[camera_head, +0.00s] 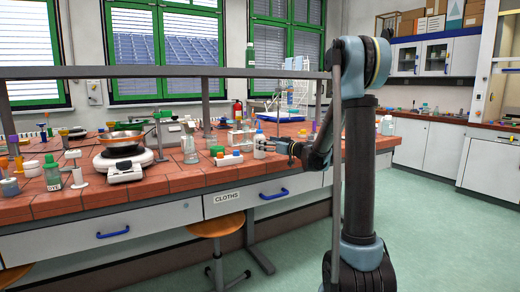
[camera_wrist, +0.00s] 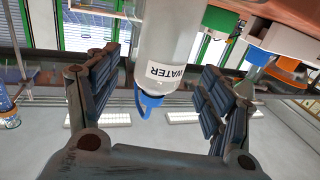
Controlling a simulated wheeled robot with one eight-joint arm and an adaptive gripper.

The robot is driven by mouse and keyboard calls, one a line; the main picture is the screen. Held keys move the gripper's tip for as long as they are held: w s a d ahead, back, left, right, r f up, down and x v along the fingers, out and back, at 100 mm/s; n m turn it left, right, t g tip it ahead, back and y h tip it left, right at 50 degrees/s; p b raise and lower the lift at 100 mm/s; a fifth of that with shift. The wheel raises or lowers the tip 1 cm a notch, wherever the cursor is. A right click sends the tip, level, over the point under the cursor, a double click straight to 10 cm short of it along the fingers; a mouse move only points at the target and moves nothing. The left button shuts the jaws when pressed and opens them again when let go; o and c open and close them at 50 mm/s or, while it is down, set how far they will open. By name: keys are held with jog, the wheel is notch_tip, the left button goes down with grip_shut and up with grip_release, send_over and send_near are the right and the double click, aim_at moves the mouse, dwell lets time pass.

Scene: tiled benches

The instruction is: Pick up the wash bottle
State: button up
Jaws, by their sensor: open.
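The wash bottle (camera_wrist: 172,35) is pale and translucent, with a label reading WATER and a blue top. In the wrist view it appears upside down and lies between the two fingers of my gripper (camera_wrist: 160,65). Gaps show on both sides, so the fingers look apart from it. In the head view a small bottle with a blue top (camera_head: 259,146) stands upright at the bench's front edge. My gripper (camera_head: 274,146) is just to its right, open and level with it. How deep the bottle sits between the fingers is hard to tell.
A balance (camera_head: 124,168) and a green-capped bottle (camera_head: 52,173) stand farther left. A shelf rail (camera_head: 180,71) runs above the bench.

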jog(key=x, duration=0.5)
jog(key=shift+a, duration=0.1)
jog(key=c, duration=0.9)
